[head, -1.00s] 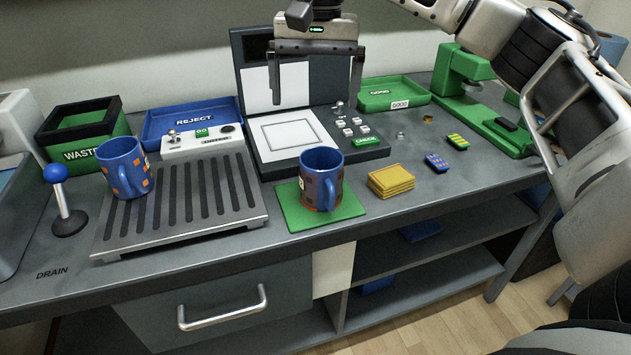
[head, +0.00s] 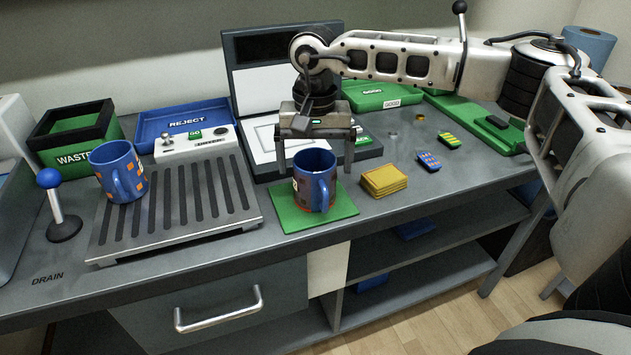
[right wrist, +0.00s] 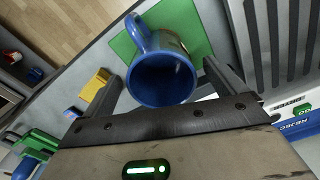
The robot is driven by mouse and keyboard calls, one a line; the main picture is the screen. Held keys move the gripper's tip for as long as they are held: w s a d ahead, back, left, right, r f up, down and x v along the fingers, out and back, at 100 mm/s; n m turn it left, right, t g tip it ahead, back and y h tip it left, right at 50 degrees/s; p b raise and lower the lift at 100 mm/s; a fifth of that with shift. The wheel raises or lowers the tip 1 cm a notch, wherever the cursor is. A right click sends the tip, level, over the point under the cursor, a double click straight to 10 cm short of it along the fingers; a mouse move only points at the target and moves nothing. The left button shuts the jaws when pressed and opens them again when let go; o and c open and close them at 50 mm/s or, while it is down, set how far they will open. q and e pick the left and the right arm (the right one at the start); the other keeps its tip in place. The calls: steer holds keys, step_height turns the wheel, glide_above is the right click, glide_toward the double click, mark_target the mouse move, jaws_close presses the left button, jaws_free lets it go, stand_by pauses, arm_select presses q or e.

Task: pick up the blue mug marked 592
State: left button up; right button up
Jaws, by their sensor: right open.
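A blue mug with orange and dark patches (head: 313,181) stands upright on a green mat (head: 338,207); it also shows in the right wrist view (right wrist: 160,78), its mouth facing the camera. A second blue mug with orange squares (head: 121,172) stands on the grey slatted rack at the left. I cannot read the number 592 on either mug. My right gripper (head: 315,170) is open over the mug on the mat, one finger on each side of its rim. In the right wrist view the gripper (right wrist: 163,76) has the mug between its fingers. My left gripper is out of view.
The slatted rack (head: 215,190) lies left of the mat. A yellow stack (head: 384,180) and small patterned pieces (head: 429,161) lie to the right. Behind are a blue reject tray (head: 180,120), a waste bin (head: 75,135) and a green tray (head: 385,92). A blue-knobbed lever (head: 50,180) stands left.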

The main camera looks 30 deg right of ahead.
step_height(320, 180, down, 2)
steer(key=shift+c, duration=0.4)
steer(key=c, duration=1.2)
steer(key=shift+r, duration=0.1)
